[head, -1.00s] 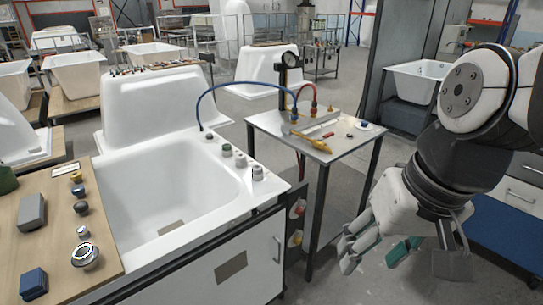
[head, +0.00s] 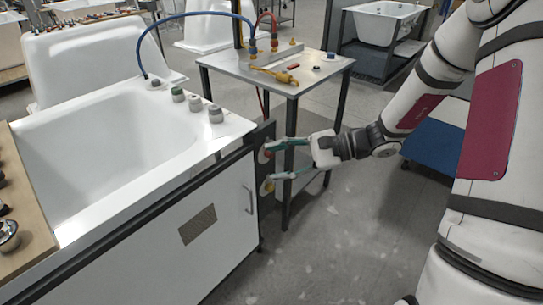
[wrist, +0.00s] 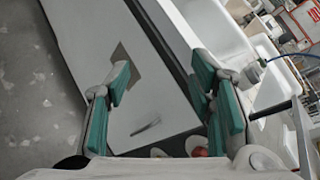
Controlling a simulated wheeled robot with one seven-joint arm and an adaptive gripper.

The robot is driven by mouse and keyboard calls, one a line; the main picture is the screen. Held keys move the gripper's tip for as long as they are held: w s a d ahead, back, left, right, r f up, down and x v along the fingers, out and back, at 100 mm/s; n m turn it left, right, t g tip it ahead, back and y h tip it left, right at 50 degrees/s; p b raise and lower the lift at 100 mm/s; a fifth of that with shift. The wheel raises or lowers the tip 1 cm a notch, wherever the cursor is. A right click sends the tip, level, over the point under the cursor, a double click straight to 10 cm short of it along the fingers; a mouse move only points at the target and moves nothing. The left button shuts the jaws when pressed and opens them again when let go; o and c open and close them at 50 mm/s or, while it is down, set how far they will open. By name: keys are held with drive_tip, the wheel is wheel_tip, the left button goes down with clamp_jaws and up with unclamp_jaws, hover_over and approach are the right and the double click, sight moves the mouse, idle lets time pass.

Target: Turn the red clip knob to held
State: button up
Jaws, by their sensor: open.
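The red clip knob (head: 264,154) sits on a pale round base on the dark end strip of the tub stand, partly hidden by my upper finger in the head view. Below it on the same strip is a yellow knob (head: 267,187). My gripper (head: 272,162) is open, its two green-padded fingers pointing left, with the tips close to the knobs. I cannot tell whether they touch. In the wrist view my gripper (wrist: 160,78) is spread wide over the white cabinet panel, and a red part (wrist: 200,152) shows low between the fingers. The knob's setting cannot be read.
The white tub (head: 110,130) has several knobs along its rim. Its cabinet door has a handle (head: 248,199). A metal side table (head: 230,63) with hoses and a yellow tool (head: 275,74) stands behind my gripper, its legs close by. Floor in front is clear.

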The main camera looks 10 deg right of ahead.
drive_tip(key=w+d+f+m+t+b, duration=0.3)
drive_tip(key=w+d+f+m+t, duration=0.35)
drive_tip(key=f, duration=0.35)
drive_tip(key=m+t+h+b, duration=0.2)
drive_tip(key=m+t+h, duration=0.15)
drive_tip(key=m, duration=0.25)
approach(272, 155)
drive_tip(key=b+x, duration=0.3)
drive_tip(key=x, duration=0.6)
drive_tip(key=shift+d, duration=0.1)
drive_tip(key=c, duration=1.2)
